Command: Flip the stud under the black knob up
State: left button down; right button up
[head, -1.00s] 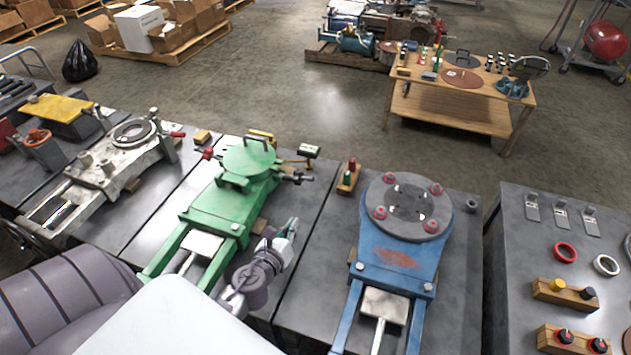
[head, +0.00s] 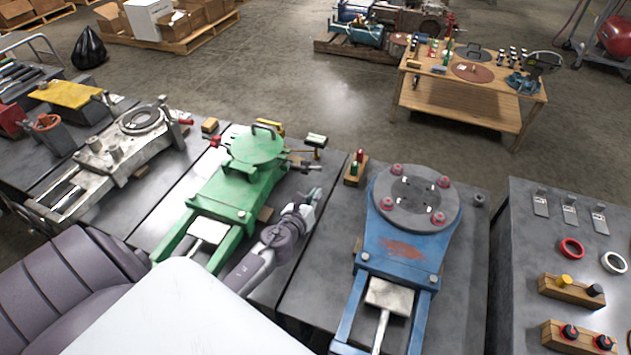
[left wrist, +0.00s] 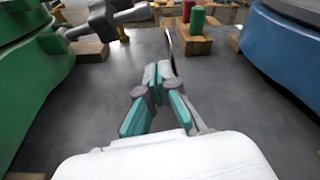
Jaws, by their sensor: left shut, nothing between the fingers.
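My left gripper (head: 314,194) is shut and empty, low between the green machine and the blue machine. In the left wrist view its teal-sided fingers (left wrist: 160,72) are together, pointing along the dark tabletop. A black knob (head: 595,290) sits beside a yellow knob (head: 565,281) on a wooden block on the right-hand table. Another wooden block there carries dark knobs with red (head: 570,332). Three small metal plates with levers (head: 570,209) lie at that table's back; I cannot tell which part is the stud. My right gripper is not in view.
The green machine (head: 222,200) and the blue machine (head: 399,237) flank my left gripper. A wooden block with a red and a green cylinder (head: 356,169) stands ahead of it. A red ring (head: 571,248) and a white ring (head: 614,262) lie on the right-hand table (head: 520,245).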

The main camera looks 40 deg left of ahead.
aim_at(304, 167)
pick_arm(q)
jog(key=shift+w+a+r+p, duration=0.2)
jog(key=shift+w+r+p, duration=0.3)
jog(key=shift+r+p, duration=0.05)
jog(key=shift+w+a+r+p, duration=0.2)
jog(key=shift+w+r+p, duration=0.25)
jog(key=shift+r+p, duration=0.1)
jog(key=shift+w+a+r+p, duration=0.3)
jog(key=shift+r+p, duration=0.15)
jog(key=shift+r, duration=0.05)
jog(key=shift+r, duration=0.1)
